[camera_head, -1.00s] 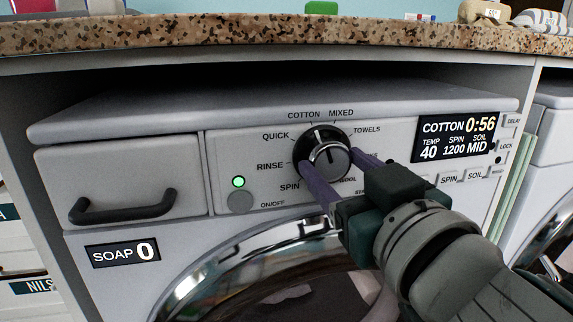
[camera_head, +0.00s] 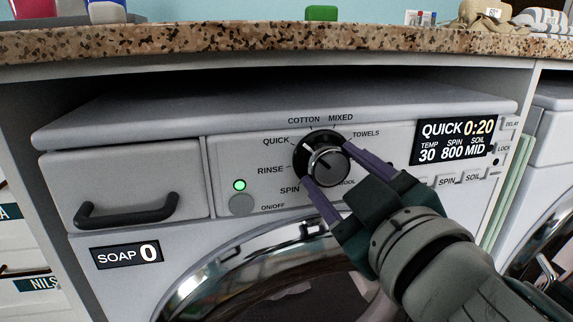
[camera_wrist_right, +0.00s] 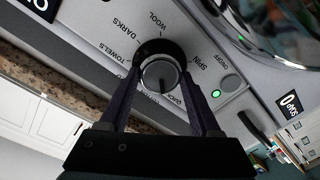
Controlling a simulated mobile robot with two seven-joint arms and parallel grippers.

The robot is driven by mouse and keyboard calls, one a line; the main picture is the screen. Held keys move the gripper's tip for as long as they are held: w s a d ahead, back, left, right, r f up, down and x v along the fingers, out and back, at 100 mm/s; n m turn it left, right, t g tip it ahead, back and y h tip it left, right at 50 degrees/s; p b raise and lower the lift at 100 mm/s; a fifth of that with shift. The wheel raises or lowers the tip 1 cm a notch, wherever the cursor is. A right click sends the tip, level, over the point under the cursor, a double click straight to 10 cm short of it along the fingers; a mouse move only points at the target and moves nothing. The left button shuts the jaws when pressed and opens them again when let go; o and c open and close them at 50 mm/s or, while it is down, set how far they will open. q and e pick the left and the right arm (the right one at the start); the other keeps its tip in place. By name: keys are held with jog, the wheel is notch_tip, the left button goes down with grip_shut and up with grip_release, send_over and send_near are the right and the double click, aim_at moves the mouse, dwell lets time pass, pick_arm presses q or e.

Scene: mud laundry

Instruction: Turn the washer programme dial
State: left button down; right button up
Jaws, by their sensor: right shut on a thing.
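The washer programme dial (camera_head: 325,162) is a black and grey knob on the washer's front panel, ringed by programme names. Its white pointer line is tilted up and left, toward QUICK. The washer display (camera_head: 457,140) reads QUICK 0:20, 30, 800, MID. My right gripper (camera_head: 329,166) has its two purple fingers on either side of the dial, shut on it. The right wrist view shows the dial (camera_wrist_right: 160,74) between the fingertips, with its dark mark facing the QUICK label. My left gripper is not in view.
The washer's soap drawer (camera_head: 120,190) with a dark handle is at the left, above a SOAP 0 readout (camera_head: 127,253). A green-lit ON/OFF button (camera_head: 241,203) is left of the dial. A speckled countertop (camera_head: 250,38) overhangs the washer.

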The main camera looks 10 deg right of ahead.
jog(key=shift+n, duration=1.1)
jog(key=shift+a, duration=0.1)
jog(key=o, duration=1.4)
jog(key=shift+c, duration=0.2)
jog(key=shift+s, duration=0.1)
jog(key=s, duration=0.9)
jog(key=shift+s+d+r, duration=0.15)
jog(key=shift+s+d, duration=0.2)
jog(key=shift+s, duration=0.05)
